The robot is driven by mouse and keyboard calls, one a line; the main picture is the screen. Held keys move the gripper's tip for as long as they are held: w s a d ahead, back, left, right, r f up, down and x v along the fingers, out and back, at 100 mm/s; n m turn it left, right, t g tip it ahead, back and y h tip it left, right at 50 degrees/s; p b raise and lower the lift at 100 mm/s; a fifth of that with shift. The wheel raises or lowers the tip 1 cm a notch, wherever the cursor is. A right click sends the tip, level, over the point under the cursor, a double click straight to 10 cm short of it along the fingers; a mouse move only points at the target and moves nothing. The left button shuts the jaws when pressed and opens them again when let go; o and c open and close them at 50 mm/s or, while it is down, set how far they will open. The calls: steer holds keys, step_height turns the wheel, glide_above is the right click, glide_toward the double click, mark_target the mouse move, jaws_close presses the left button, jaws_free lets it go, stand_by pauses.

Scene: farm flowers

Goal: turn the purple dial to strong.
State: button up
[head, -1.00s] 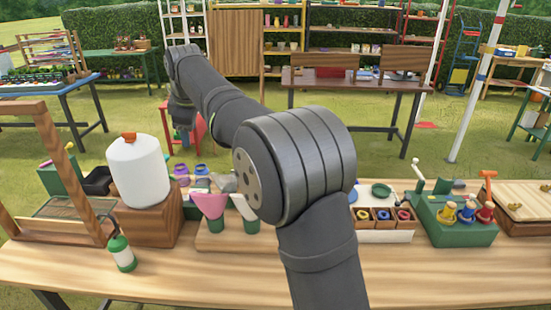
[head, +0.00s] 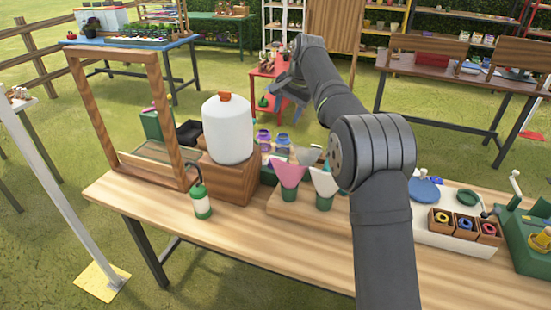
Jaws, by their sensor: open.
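Either may be the purple dial; I cannot tell which, and no strong mark or pointer is readable. Their lower parts are partly hidden by the jug and the pink and white cones. My gripper (head: 287,92) is open at the end of my arm, up and beyond these things, in front of the red stand in the picture. It looks empty and touches nothing that I can see.
The white jug (head: 230,130) on its wooden block and the pink cone (head: 290,174) stand in front. A wooden frame (head: 81,110) rises at left. A green bottle (head: 201,205) stands near the front edge. Dishes and a seed-box tray (head: 447,239) lie right.

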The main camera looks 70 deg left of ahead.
steer(key=w+a+f+m+g, duration=0.1)
steer(key=w+f+m, duration=0.15)
steer(key=m, duration=0.35)
steer(key=w+a+f+m, duration=0.1)
steer(key=f+m, duration=0.2)
steer(key=m, duration=0.3)
steer(key=m+g, duration=0.1)
steer(key=m, duration=0.3)
glide_toward(274, 161)
steer(key=x, duration=0.8)
steer(key=shift+a+f, duration=0.1)
steer(key=shift+a, duration=0.1)
steer(key=shift+h, duration=0.3)
steer(key=c, duration=1)
steer(key=shift+w+n+g+h, duration=0.1)
steer(key=shift+n+g+h, duration=0.25)
steer(key=shift+n, duration=1.05)
